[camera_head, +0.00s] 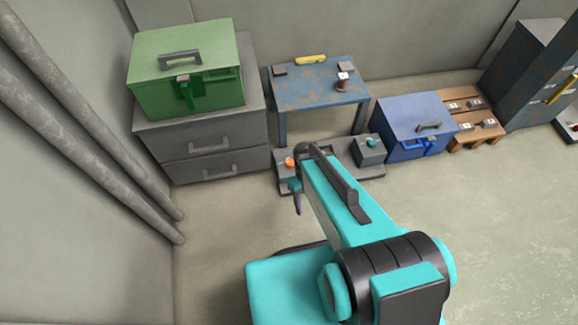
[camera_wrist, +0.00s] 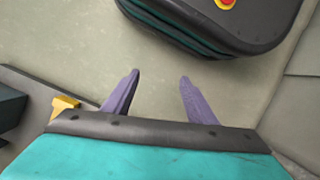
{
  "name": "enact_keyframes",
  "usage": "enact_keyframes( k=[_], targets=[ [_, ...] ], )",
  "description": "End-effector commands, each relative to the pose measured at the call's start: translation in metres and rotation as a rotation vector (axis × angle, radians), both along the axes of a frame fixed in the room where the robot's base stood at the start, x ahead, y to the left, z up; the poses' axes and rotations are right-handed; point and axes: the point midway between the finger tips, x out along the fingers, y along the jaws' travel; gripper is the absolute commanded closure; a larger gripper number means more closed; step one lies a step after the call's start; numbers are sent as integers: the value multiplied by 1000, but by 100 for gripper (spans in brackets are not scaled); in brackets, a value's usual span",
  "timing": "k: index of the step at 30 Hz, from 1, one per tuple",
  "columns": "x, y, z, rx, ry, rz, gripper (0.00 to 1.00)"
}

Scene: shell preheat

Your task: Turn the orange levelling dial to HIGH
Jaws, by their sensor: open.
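The orange dial (camera_head: 290,162) is a small knob on a dark grey low unit, left of my arm's end in the head view. Its pointer and any HIGH marking are too small to read. My gripper (camera_head: 298,203) hangs just in front of and below the dial, apart from it as far as I can tell. In the wrist view my gripper (camera_wrist: 160,77) shows two purple fingers spread apart with nothing between them. The orange dial is not visible in the wrist view.
A teal knob (camera_head: 372,142) sits on a grey block right of my arm. Behind stand a blue table (camera_head: 320,95), grey drawers (camera_head: 200,140) with a green toolbox (camera_head: 185,75), and a blue chest (camera_head: 412,130). Pipes (camera_head: 90,130) line the left wall.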

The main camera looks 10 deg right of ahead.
Motion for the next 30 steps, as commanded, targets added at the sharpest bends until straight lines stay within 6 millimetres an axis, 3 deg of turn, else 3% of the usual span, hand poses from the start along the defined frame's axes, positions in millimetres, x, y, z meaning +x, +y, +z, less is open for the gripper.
enact_keyframes(
  k=[1, 9, 30],
  targets=[
    [14, 0, -14, 10, -15, 31, 48],
    [71, 1, -35, 60, -87, 208, 48],
    [213, 4, -62, 132, -260, 686, 48]
  ],
)
